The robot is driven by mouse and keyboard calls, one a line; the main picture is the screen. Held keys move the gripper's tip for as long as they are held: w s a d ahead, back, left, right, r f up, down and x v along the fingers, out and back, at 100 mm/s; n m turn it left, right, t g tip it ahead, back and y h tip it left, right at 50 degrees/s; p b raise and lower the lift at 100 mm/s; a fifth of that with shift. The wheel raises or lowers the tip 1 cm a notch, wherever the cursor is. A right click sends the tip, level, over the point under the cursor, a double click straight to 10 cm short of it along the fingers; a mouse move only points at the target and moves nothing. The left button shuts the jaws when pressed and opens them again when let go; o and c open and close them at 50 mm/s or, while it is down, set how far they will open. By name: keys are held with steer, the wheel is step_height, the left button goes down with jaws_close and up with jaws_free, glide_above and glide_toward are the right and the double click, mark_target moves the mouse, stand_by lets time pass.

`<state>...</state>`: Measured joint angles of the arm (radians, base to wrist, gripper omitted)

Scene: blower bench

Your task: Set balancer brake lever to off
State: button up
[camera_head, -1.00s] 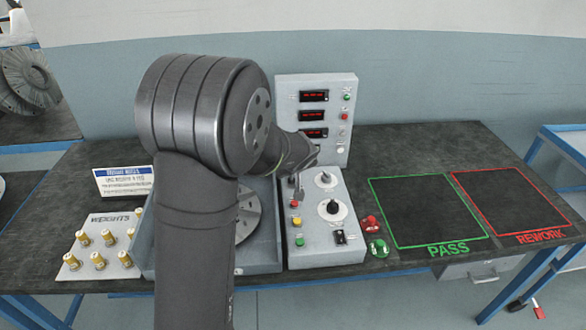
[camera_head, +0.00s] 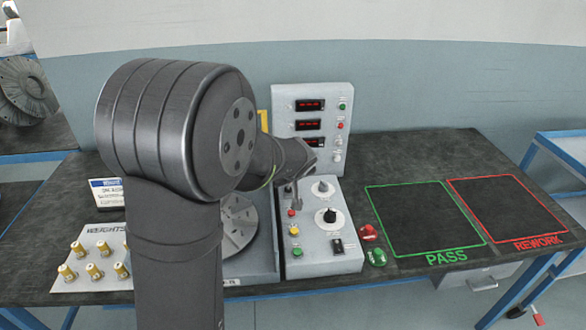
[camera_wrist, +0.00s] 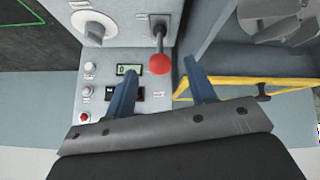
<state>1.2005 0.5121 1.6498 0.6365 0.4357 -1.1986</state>
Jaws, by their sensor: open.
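The brake lever, a metal rod with a red ball knob (camera_wrist: 160,64), stands on the grey control panel (camera_wrist: 97,62) in the wrist view. My gripper (camera_wrist: 162,68) is open, with one blue finger on each side of the knob in that picture. I see no contact, and the depth between fingertips and knob is hard to judge. In the head view my gripper (camera_head: 297,172) is over the back left part of the control panel (camera_head: 325,263). There my wrist hides the lever's knob.
A dark selector knob (camera_head: 329,216), a white knob (camera_head: 322,188) and coloured buttons sit close by. The display panel (camera_head: 337,104) rises behind. A yellow bar (camera_wrist: 270,86) is near in the wrist view. The PASS area (camera_head: 425,215) and REWORK area (camera_head: 505,205) are empty.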

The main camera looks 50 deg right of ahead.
steer(key=v, duration=1.3)
steer(key=shift+a, duration=0.15)
steer(key=x, duration=1.7)
steer(key=v, duration=1.7)
steer(key=x, duration=1.7)
steer(key=w+d+r+g+y, duration=0.1)
steer(key=w+d+g+y, duration=0.1)
steer(key=w+d, duration=0.3)
steer(key=shift+w+d, duration=0.2)
steer(key=shift+d, duration=0.15)
